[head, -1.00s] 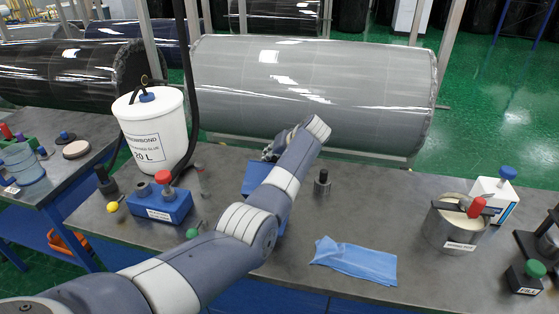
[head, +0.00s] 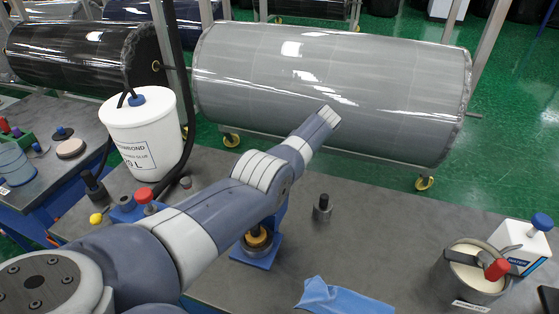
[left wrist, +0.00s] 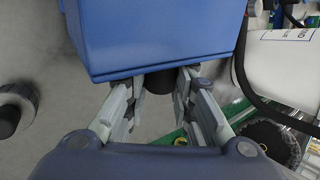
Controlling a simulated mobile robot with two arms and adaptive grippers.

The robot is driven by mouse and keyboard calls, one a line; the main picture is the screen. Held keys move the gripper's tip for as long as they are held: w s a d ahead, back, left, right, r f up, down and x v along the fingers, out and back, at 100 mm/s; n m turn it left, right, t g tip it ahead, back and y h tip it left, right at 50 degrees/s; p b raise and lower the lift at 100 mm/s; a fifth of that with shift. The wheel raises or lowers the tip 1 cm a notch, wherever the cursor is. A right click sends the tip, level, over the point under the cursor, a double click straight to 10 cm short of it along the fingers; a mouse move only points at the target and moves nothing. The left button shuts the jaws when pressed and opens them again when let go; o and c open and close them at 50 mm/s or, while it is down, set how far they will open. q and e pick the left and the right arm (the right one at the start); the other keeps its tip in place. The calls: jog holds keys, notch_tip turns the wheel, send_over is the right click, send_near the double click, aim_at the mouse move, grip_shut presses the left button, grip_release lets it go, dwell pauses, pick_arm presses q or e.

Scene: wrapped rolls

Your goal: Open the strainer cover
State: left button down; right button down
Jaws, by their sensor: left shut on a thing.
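A blue upright body (head: 278,222) with a brass-coloured ring (head: 257,238) on a blue base stands on the grey bench, partly behind my left arm. It may be the strainer, but its cover cannot be made out clearly. In the left wrist view a large blue block (left wrist: 160,38) fills the top middle. My left gripper (left wrist: 159,92) is just below it in that view, with its fingers on either side of a dark round part (left wrist: 158,81), shut on it. My arm hides this gripper in the head view. My right gripper is not in view.
A white glue bucket (head: 145,140) stands at the left. A dark-topped metal fitting (head: 322,208), a blue cloth (head: 343,299), a metal pot (head: 474,278) and a white water carton (head: 522,242) are at the right. Large wrapped grey roll (head: 330,85) lies behind the bench.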

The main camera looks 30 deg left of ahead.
pick_arm(q)
jog(key=shift+w+f, duration=0.15)
jog(key=shift+w, duration=0.05)
jog(key=c, duration=1.3)
grip_release()
jog(key=shift+c, duration=0.2)
jog(key=shift+a+r, duration=0.1)
jog(key=shift+r, duration=4.85)
